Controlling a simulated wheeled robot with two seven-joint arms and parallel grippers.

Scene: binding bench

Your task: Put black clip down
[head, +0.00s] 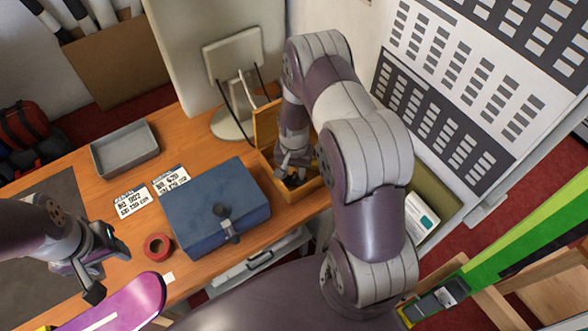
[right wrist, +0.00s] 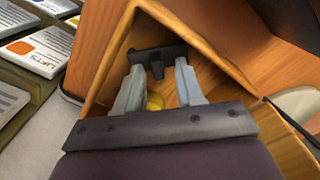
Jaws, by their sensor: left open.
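My right gripper (head: 291,171) is down in the open wooden box (head: 313,188) on the right of the bench. In the right wrist view, the right gripper (right wrist: 158,62) is shut on a small black clip (right wrist: 157,60), with the dark piece spanning the gap between the fingertips. Whether the clip touches the box floor is hard to tell. My left gripper (head: 104,264) is open and empty at the lower left, above the bench. Another dark clip-like piece (head: 228,226) sits on the front edge of the blue box (head: 205,208).
A grey tray (head: 124,149), printed cards (head: 132,202) and a roll of red tape (head: 158,247) lie on the bench. A monitor (head: 233,55) stands behind. Something yellow (right wrist: 155,101) shows below the right fingers. The wooden box walls are close around the right gripper.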

